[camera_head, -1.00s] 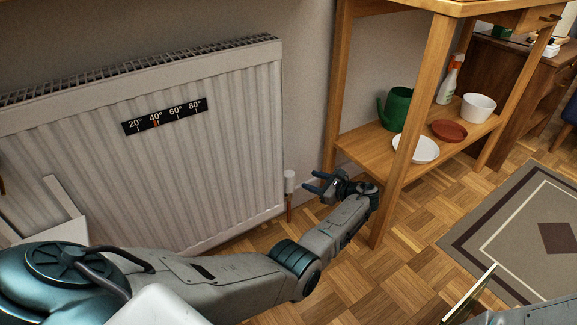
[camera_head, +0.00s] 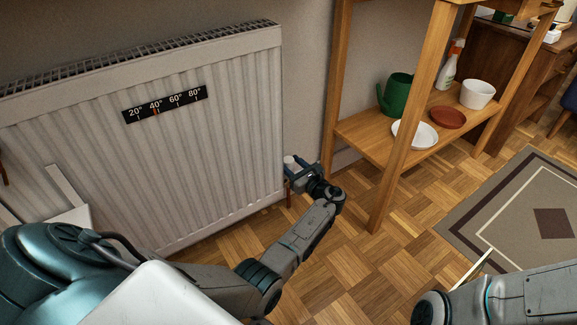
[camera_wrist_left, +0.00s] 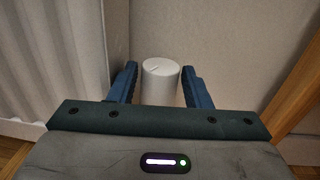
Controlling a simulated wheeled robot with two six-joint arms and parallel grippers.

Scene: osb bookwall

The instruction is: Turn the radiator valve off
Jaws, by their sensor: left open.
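The radiator valve is a white cylindrical knob (camera_head: 289,162) on a copper-coloured pipe at the radiator's lower right corner. My left gripper (camera_head: 294,171) is open at the valve, one finger on each side, with a gap at the right finger in the left wrist view. In the head view the fingers partly hide the knob. My right arm shows at the bottom right, but its gripper is out of view.
The white ribbed radiator (camera_head: 150,150) with a temperature strip (camera_head: 166,104) stands left of the valve. A wooden shelf unit (camera_head: 365,140) stands close on the right, holding a green watering can (camera_head: 397,95) and dishes. Parquet floor and a rug (camera_head: 520,220) lie in front.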

